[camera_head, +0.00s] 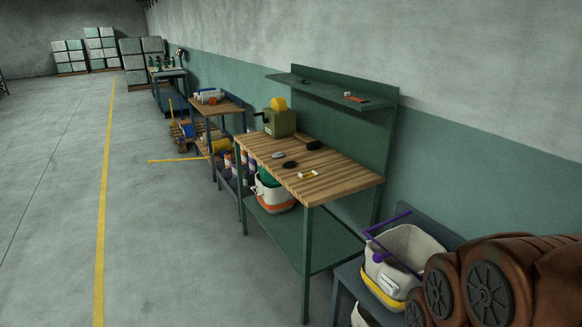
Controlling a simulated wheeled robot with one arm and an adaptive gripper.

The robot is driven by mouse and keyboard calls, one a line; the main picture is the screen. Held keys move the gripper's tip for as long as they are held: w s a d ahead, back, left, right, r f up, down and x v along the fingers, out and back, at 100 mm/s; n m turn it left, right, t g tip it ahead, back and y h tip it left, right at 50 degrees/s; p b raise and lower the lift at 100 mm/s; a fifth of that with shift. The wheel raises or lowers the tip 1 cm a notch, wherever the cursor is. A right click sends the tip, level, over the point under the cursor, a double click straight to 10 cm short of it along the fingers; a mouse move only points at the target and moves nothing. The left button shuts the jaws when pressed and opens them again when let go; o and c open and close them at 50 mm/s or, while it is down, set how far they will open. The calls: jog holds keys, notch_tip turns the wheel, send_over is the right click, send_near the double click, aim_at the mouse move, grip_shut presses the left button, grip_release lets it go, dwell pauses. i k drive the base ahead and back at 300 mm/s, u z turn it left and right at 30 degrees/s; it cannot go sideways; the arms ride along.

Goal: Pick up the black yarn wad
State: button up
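A small flat black item (290,165), which looks like the black yarn wad, lies on the wooden top of a green workbench (340,186). It is near the middle of the top, apart from the small things around it. It is too small here to make out its texture. A second dark item (314,145) lies farther back, near the bench's back panel. My gripper is not in view.
Near the black item lie a grey item (278,155) and a small yellow-and-white item (309,174). A green box (279,122) stands at the bench's far end. A shelf (330,91) overhangs the back. Open floor (180,240) lies left. Brown drums (490,285) fill the lower right.

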aim_at(292, 164)
jog(key=u, duration=0.3)
jog(key=i, duration=1.05)
jog(key=u, duration=0.85)
jog(key=i, duration=1.25)
jog(key=u, duration=0.3)
